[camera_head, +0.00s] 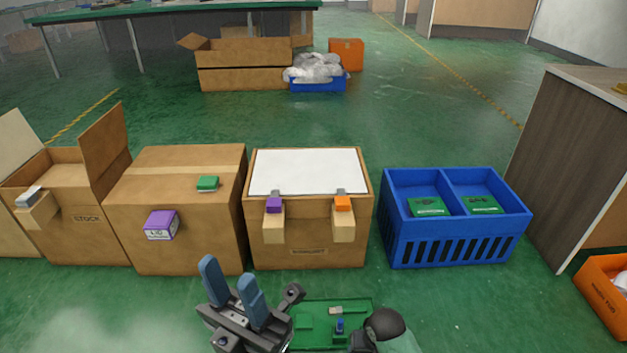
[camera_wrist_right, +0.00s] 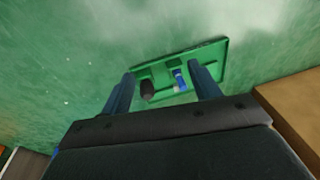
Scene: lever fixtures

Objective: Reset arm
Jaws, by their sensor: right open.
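A green tray-like panel (camera_wrist_right: 218,58) lies beyond the fingertips, bearing a blue part (camera_wrist_right: 180,78) and a dark rounded part (camera_wrist_right: 147,90). I cannot tell whether the fingers touch it. The same green panel (camera_head: 308,326) shows at the bottom of the head view, partly covered.
Green floor lies between.

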